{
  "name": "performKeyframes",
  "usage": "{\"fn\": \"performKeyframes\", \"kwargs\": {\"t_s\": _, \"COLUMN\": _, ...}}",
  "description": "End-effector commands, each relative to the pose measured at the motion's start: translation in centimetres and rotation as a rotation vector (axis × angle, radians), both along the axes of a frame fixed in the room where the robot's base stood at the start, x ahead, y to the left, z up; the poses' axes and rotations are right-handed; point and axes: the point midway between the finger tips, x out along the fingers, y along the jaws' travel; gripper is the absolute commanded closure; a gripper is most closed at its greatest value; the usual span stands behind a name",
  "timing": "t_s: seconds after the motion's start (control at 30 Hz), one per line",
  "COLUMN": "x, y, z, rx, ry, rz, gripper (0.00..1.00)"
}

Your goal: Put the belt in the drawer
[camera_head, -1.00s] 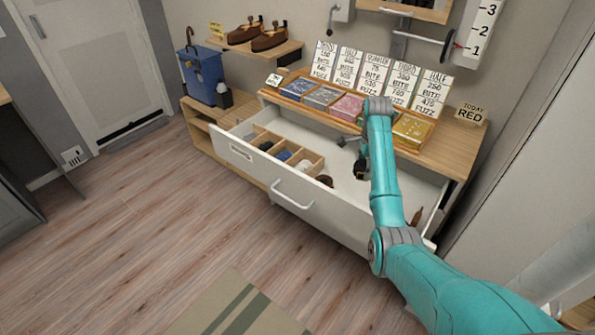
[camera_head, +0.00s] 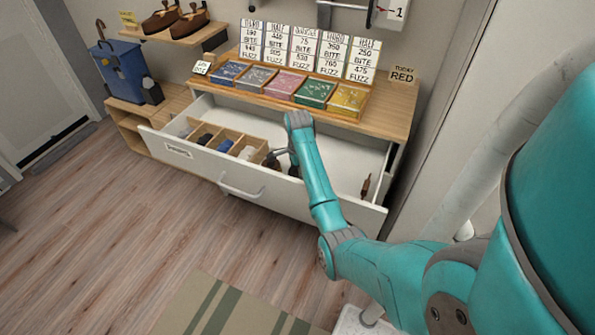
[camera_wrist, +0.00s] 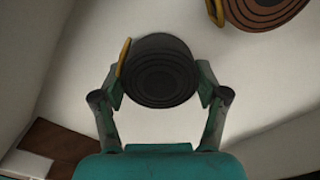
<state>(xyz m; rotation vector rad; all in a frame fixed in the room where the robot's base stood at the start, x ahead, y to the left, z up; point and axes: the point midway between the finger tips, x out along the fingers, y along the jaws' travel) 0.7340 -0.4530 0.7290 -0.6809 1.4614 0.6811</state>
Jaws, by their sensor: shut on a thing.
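The belt is a dark coil with a yellow-brown buckle edge. In the wrist view the belt (camera_wrist: 158,72) sits upright between the two fingers of my gripper (camera_wrist: 160,85), which is shut on it. In the head view my gripper (camera_head: 283,158) is over the open drawer (camera_head: 232,188), and the belt (camera_head: 294,171) shows as a small dark shape just below it. The belt appears inside or just above the drawer's bare white part; contact with the floor cannot be told.
A wooden divider (camera_head: 238,134) with rolled items fills the drawer's left part. A brown coil (camera_wrist: 266,8) lies close to the held belt. A slim brown item (camera_head: 366,186) lies at the drawer's right. Coloured boxes (camera_head: 292,83) stand on the top.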

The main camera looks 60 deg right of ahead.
Motion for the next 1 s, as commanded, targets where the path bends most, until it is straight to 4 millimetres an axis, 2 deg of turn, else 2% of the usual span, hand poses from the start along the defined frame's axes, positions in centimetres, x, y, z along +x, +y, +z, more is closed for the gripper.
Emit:
{"fn": "performKeyframes", "kwargs": {"t_s": 0.1, "x": -0.27, "y": 0.49, "z": -1.02, "rx": -0.001, "ry": -0.001, "rz": -0.002, "gripper": 0.67}}
{"fn": "performKeyframes", "kwargs": {"t_s": 0.43, "x": -0.27, "y": 0.46, "z": -1.26, "rx": -0.001, "ry": -0.001, "rz": -0.002, "gripper": 0.67}}
{"fn": "performKeyframes", "kwargs": {"t_s": 0.47, "x": -0.27, "y": 0.47, "z": -1.3, "rx": 0.0, "ry": 0.0, "rz": -0.002, "gripper": 0.24}}
{"fn": "performKeyframes", "kwargs": {"t_s": 0.5, "x": -0.27, "y": 0.46, "z": -1.28, "rx": -0.001, "ry": -0.001, "rz": -0.002, "gripper": 0.15}}
{"fn": "performKeyframes", "kwargs": {"t_s": 0.57, "x": -0.27, "y": 0.46, "z": -1.27, "rx": -0.001, "ry": -0.001, "rz": -0.003, "gripper": 0.02}}
{"fn": "performKeyframes", "kwargs": {"t_s": 1.0, "x": -0.16, "y": 0.29, "z": -0.68, "rx": -0.002, "ry": -0.002, "rz": -0.002, "gripper": 0.02}}
